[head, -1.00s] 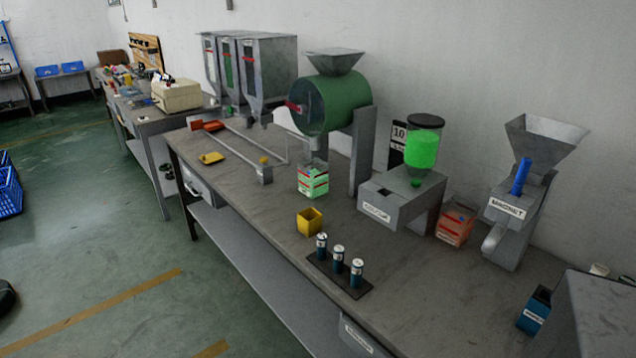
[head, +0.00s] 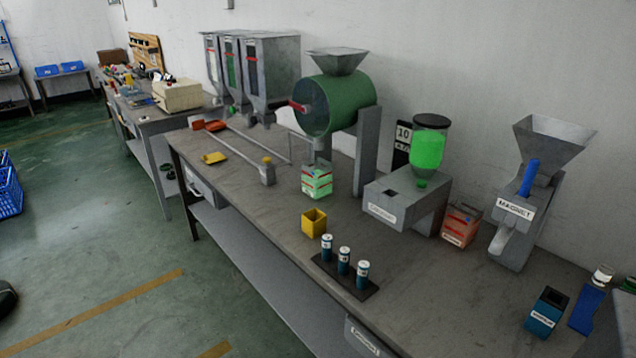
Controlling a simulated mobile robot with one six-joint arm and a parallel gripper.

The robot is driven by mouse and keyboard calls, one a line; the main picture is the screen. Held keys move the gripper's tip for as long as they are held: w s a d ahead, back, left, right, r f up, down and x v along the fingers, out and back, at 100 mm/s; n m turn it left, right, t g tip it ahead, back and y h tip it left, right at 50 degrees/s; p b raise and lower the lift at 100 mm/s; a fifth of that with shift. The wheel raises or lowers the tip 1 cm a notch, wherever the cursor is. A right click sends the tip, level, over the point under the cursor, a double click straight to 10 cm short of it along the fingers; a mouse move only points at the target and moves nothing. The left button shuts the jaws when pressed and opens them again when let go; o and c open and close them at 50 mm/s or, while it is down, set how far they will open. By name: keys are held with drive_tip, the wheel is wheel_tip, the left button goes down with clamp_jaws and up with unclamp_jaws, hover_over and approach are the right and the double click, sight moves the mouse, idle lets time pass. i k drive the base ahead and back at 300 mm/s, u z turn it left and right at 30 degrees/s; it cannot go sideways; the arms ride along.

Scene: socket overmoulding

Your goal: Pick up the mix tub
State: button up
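A small open tub (head: 317,181), pale green with red bands, stands on the bench below the green mixing drum (head: 338,104). It looks like the mix tub, but I cannot read its label. It is upright, and its inside is mostly hidden. My gripper is not in view, so I cannot see whether it is open or shut.
A yellow cup (head: 314,223) and a black rack with three dark cylinders (head: 344,262) stand in front. To the right are a grey feeder (head: 403,205), an orange tub (head: 460,224), the magnet unit (head: 514,225) and a blue tub (head: 546,312). Bench left of the yellow cup is clear.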

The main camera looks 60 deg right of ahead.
sight(317, 173)
drive_tip(key=u, duration=0.05)
drive_tip(key=i, duration=1)
drive_tip(key=z, duration=0.05)
